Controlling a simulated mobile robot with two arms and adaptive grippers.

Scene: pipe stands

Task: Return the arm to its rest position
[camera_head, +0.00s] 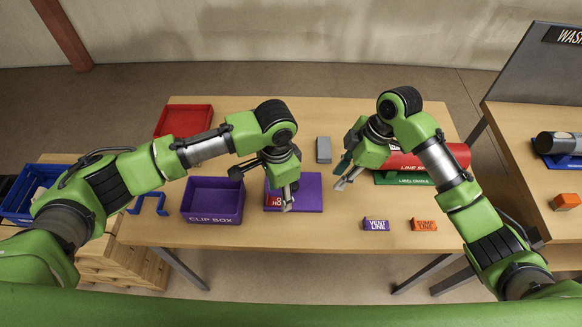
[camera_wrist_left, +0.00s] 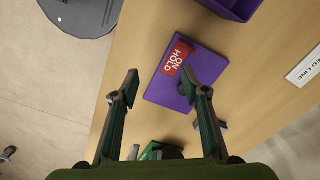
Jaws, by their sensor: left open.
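My left gripper (camera_head: 285,198) hangs over the purple board (camera_head: 309,190) near the middle of the table. In the left wrist view its two fingers (camera_wrist_left: 163,88) are spread apart with nothing between them. The board (camera_wrist_left: 190,88) with its red ON HOLD tag (camera_wrist_left: 175,57) lies beyond the fingertips. My right gripper (camera_head: 345,175) is left of the red pipe (camera_head: 455,154). Its fingers look parted, and no held thing shows.
A purple clip box (camera_head: 213,217), red tray (camera_head: 184,118) and blue bracket (camera_head: 150,205) lie left. A grey block (camera_head: 323,149) lies behind the board. The vent line block (camera_head: 376,224) and orange block (camera_head: 423,224) lie front right. The front middle of the table (camera_head: 300,234) is clear.

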